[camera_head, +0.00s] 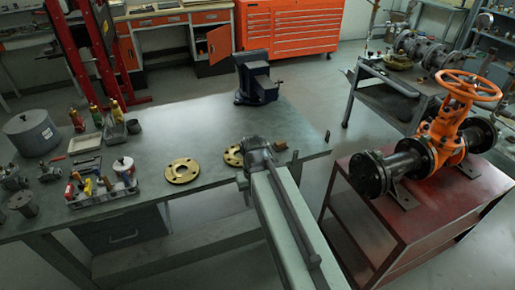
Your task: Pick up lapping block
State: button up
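My arm reaches from the bottom of the view over the front edge of the grey workbench (215,130). Its dark end, my gripper (258,150), is over the bench's right part. The fingers are hidden or too small to tell whether they are open or shut. A small brown block (281,145) lies just right of my gripper; it may be the lapping block, but I cannot be sure. A brass flange ring (233,155) is partly hidden left of the gripper. Another brass ring (182,171) lies flat further left.
A dark vise (257,82) stands at the bench's back. A tool tray (103,192), bottles and a grey round pot (32,132) crowd the left. A red stand (415,200) carries an orange gate valve (445,130) on the right. The bench middle is clear.

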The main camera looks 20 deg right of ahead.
aim_at(279, 146)
jog(key=u, duration=2.9)
jog(key=k, duration=1.6)
jog(key=z, duration=1.1)
jog(key=i, duration=1.7)
jog(key=u, duration=0.05)
